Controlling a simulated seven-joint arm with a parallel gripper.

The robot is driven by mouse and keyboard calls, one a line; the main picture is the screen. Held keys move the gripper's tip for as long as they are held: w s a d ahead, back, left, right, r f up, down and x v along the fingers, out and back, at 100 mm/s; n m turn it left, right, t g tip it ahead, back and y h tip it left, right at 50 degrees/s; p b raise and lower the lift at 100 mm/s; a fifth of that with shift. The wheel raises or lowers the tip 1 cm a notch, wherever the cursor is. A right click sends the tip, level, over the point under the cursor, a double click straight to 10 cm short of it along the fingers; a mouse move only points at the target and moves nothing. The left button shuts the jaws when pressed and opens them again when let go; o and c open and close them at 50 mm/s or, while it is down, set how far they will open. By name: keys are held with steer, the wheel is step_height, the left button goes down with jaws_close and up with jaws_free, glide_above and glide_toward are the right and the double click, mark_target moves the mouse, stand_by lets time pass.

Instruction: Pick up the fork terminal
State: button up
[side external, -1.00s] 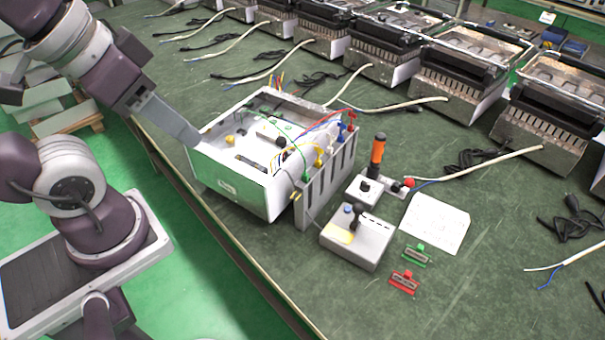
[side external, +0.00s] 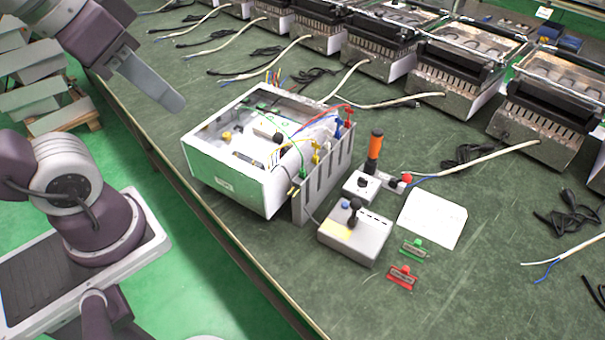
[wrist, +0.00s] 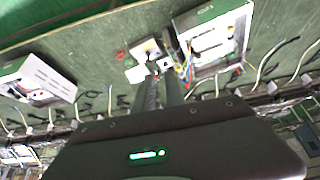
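Several coloured terminals on wires show along the slotted grey rack at the right side of the open white box: a red one (side external: 349,112), a blue one (side external: 338,126), a yellow one (side external: 316,148) and a green one (side external: 303,174). I cannot tell which is the fork terminal. My gripper (side external: 178,104) hangs above and to the left of the box, clear of it. In the wrist view my gripper (wrist: 161,76) shows two fingers with a narrow gap and nothing seen between them. Coloured wires (wrist: 187,72) show just right of the fingers there.
The white box (side external: 225,180) stands near the table's left edge. Heater units (side external: 460,70) line the back.

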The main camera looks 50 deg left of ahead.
steer(key=w+a+m+g+y, duration=0.2)
steer(key=w+a+m+y, duration=0.3)
steer(key=m, duration=0.3)
steer(key=m+t+y, duration=0.5)
steer(key=m+y, duration=0.1)
steer(key=m, duration=1.1)
glide_above(303, 170)
steer(key=s+d, duration=0.3)
step_height(303, 170, down, 33)
steer(key=shift+m, duration=0.4)
steer(key=x, duration=0.7)
steer(key=shift+w+d+f, duration=0.1)
steer(key=shift+w+f, duration=0.1)
steer(key=shift+f, duration=0.1)
steer(key=shift+w+f, duration=0.1)
steer(key=shift+w, duration=0.1)
jaws_close()
steer(key=shift+h, duration=0.3)
